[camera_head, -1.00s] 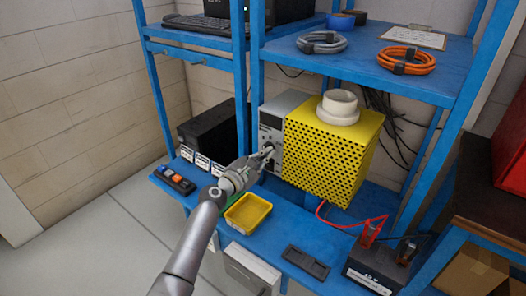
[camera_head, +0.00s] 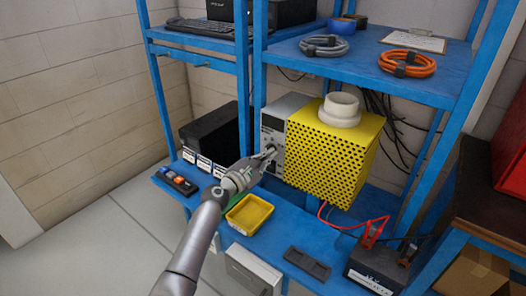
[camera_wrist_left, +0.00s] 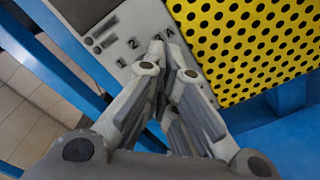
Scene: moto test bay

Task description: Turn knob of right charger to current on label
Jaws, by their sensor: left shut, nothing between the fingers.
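The right charger is a grey box (camera_head: 275,114) standing on the blue shelf against the yellow perforated box. Its light front panel (camera_wrist_left: 118,42) shows in the left wrist view, with dark slots and several dark printed marks. My left gripper (camera_head: 270,152) is at the lower part of this panel, with its fingertips close to it. In the left wrist view the fingers (camera_wrist_left: 170,62) are shut together with nothing seen between them. The knob is hidden behind the fingertips, and I cannot tell whether they touch it. I cannot read a current label. My right gripper is not in view.
The yellow perforated box (camera_head: 335,155) carries a white ring and stands right of the gripper. A yellow tray (camera_head: 249,214) lies below my wrist. Black boxes (camera_head: 212,136) with labels stand left. A blue post (camera_head: 245,75) stands close left.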

